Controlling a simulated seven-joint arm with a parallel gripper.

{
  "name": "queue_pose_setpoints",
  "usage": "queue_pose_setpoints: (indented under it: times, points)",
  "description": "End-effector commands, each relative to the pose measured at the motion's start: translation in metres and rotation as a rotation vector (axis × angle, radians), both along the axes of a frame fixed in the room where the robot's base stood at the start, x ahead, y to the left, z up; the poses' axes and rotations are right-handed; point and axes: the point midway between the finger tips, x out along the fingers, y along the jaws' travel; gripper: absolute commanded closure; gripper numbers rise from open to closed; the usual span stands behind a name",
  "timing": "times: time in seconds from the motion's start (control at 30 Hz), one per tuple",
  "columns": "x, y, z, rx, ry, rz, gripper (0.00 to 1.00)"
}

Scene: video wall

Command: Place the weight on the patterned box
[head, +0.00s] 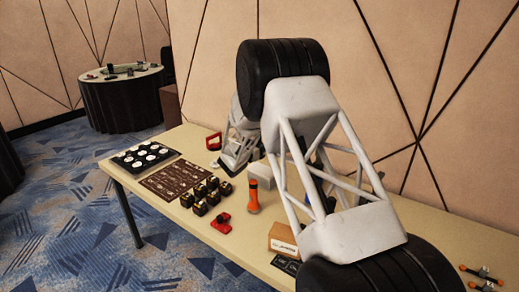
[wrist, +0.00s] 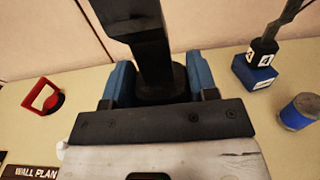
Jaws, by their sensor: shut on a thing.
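My gripper shows in the wrist view (wrist: 160,88) with a blue finger on each side. It is shut on a black object (wrist: 150,45), a tall dark post with a wide round base. This may be the weight; its upper end runs out of the picture. A small blue box (wrist: 254,72) with white markings stands to the right of the gripper, apart from it, with a black white-marked block (wrist: 263,50) on top. I cannot tell whether it is the patterned box. In the head view my arm hides the fingers and the held object.
On the table are several black blocks (head: 207,193), an orange torch (head: 253,197), a red item (head: 221,224), a brown board (head: 173,180) and a cardboard box (head: 284,238). The wall is close behind.

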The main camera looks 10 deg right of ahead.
Motion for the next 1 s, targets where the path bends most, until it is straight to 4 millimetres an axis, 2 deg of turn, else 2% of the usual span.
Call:
queue_pose_setpoints:
  times: [0.2, 0.33, 0.8, 1.0]
  points:
    - [0.001, 0.0, -0.027, 0.0, 0.0, 0.0, 1.0]
    - [0.001, 0.0, -0.037, 0.0, -0.001, 0.001, 1.0]
    - [0.001, 0.0, -0.043, 0.001, -0.002, 0.0, 1.0]
    - [0.0, 0.0, -0.056, -0.001, -0.001, 0.0, 1.0]
